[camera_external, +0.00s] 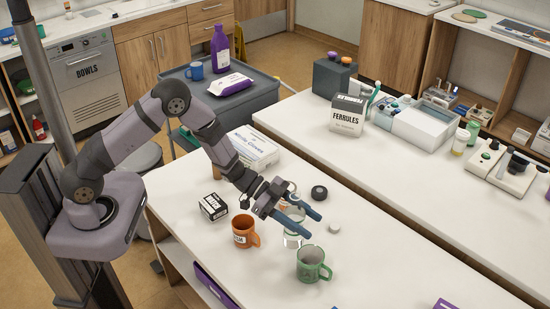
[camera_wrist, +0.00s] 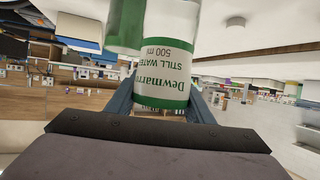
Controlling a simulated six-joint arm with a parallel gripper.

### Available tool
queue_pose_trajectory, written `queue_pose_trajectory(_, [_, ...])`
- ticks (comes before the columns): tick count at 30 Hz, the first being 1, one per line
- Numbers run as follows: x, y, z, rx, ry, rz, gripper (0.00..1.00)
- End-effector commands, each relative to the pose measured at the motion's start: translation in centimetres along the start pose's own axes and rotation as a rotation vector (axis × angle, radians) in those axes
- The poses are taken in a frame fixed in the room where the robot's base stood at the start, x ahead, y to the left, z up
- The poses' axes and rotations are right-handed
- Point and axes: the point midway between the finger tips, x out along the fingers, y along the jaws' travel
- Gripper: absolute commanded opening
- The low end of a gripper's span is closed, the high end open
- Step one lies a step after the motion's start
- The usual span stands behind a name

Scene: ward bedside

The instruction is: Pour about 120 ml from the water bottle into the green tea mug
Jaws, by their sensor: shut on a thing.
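My gripper (camera_external: 313,226) is shut on the water bottle (camera_external: 292,240), with its blue fingers on either side of it. In the wrist view the bottle (camera_wrist: 165,60) fills the space between the fingers; its white and green label reads "STILL WATER 500 ml" upside down. The bottle looks about upright; I cannot tell whether it touches the table. The green tea mug (camera_external: 311,265) stands upright on the table just in front of the bottle, its handle to the right. It also shows in the wrist view (camera_wrist: 126,25), beside the bottle. The mug's contents are unclear.
An orange mug (camera_external: 242,233) stands left of the bottle, near a small black-and-white box (camera_external: 213,207). A pale round cap (camera_external: 334,229) and a dark round object (camera_external: 319,192) lie to the right and behind. The table (camera_external: 400,265) is clear farther right.

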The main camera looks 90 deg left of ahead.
Motion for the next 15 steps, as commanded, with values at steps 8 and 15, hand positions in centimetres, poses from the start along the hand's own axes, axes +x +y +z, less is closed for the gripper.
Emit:
queue_pose_trajectory(8, [-0.02, -0.03, -0.15, 0.002, 0.0, -0.001, 0.18])
queue_pose_trajectory(15, [-0.04, 0.05, -0.26, 0.034, -0.044, -0.015, 0.18])
